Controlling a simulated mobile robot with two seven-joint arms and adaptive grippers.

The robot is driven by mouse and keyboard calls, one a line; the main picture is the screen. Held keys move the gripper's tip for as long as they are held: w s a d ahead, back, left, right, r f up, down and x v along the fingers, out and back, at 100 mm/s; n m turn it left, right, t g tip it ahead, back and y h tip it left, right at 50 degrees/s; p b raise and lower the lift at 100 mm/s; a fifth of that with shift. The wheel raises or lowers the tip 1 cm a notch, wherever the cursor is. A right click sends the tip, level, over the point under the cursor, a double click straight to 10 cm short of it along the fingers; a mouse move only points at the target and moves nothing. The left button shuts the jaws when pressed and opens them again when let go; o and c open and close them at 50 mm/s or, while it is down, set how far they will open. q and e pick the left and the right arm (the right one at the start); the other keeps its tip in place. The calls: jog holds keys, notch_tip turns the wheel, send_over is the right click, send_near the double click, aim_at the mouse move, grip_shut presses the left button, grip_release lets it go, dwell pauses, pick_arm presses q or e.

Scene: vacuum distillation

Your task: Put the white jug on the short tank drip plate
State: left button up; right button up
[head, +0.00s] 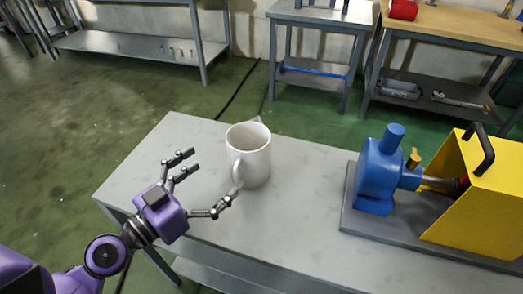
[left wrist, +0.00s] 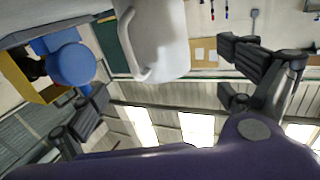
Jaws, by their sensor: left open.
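The white jug (head: 250,155) stands upright on the grey metal table, its handle facing my left gripper. My left gripper (head: 212,182) is open and empty, to the left of the jug, with its fingers spread toward the handle side. In the left wrist view the jug (left wrist: 165,40) fills the upper middle, beyond and between the open fingers of the left gripper (left wrist: 168,92); its handle shows on its near side. I cannot make out a tank or drip plate in either view. My right gripper is not in view.
A blue pump (head: 378,172) and a yellow housing (head: 470,200) stand on a dark base plate (head: 352,212) on the right of the table (head: 300,200). The tabletop between jug and base plate is clear. Other benches (head: 320,18) stand at the back, across green floor.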

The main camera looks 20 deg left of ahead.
aim_at(234, 156)
pick_arm(q)
jog(key=w+p, duration=0.1)
jog(key=w+d+r+p, duration=0.1)
jog(key=w+p, duration=0.1)
jog(key=shift+d+r, duration=0.1)
jog(key=shift+d, duration=0.05)
jog(key=shift+f+p+x, duration=0.25)
jog(key=shift+p+x, duration=0.35)
jog(key=shift+x, duration=0.55)
jog(key=shift+w+d+f+p, duration=0.15)
jog(key=shift+w+d+p, duration=0.15)
jog(key=shift+w, duration=0.15)
jog(key=p+x, duration=0.2)
jog(key=x, duration=0.2)
jog(key=shift+w+d, duration=0.1)
jog(key=shift+w, duration=0.15)
jog(key=shift+w+f, duration=0.1)
jog(key=shift+f, duration=0.05)
jog(key=shift+c, duration=1.1)
jog(key=c, duration=0.9)
jog(key=shift+c, duration=1.4)
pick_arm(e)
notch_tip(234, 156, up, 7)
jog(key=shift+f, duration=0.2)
